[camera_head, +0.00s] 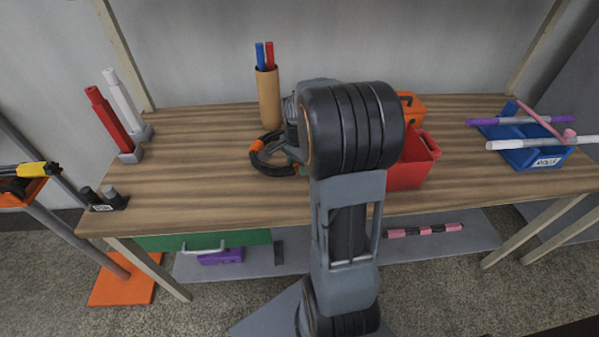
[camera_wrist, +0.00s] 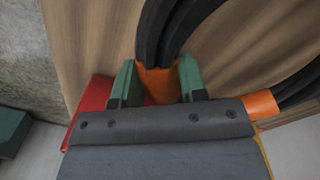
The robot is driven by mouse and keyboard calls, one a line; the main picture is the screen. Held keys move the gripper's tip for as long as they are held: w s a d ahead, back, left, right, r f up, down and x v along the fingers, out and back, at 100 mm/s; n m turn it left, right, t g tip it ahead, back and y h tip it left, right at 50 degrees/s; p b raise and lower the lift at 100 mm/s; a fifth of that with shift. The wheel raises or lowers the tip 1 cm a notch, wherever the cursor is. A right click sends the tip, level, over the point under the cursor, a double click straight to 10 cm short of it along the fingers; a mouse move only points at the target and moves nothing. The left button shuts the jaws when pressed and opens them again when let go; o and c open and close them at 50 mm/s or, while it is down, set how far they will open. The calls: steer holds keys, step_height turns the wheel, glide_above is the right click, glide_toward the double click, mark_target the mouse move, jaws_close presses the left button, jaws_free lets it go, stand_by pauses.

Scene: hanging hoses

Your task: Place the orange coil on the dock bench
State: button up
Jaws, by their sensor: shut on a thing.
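The orange coil (camera_head: 264,164) is a black hose loop with orange bands, seen in the head view left of my arm, over the wooden bench (camera_head: 200,172). I cannot tell whether it touches the bench top. In the wrist view my gripper (camera_wrist: 157,82) has its green fingers closed on an orange band of the coil (camera_wrist: 158,84), with black hose strands running up from it. A second orange band (camera_wrist: 262,104) shows at the right. In the head view my arm hides most of the gripper and part of the coil.
A red bin (camera_head: 410,165) and an orange case (camera_head: 411,108) stand right of my arm. A brown cup (camera_head: 268,98) with red and blue sticks stands behind the coil. A blue tray (camera_head: 518,146) holds rods at the right. The bench's left part is mostly clear.

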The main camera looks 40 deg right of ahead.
steer(key=shift+w+d+f, duration=0.1)
steer(key=shift+d+f, duration=0.05)
steer(key=shift+f, duration=0.8)
steer(key=shift+w+d+f, duration=0.1)
steer(key=shift+d+f, duration=0.05)
steer(key=shift+f, duration=0.8)
steer(key=o, duration=1.2)
steer(key=shift+c, duration=0.2)
step_height(320, 180, up, 12)
steer(key=shift+w+a+f+p, duration=0.15)
steer(key=shift+f+p, duration=0.1)
steer(key=shift+p, duration=0.25)
steer(key=s+a+n+t, duration=0.3)
steer(key=s+a+n, duration=0.8)
steer(key=a+n, duration=0.5)
steer(key=shift+s+a+n, duration=0.15)
steer(key=shift+a+n, duration=0.2)
steer(key=shift+n, duration=0.05)
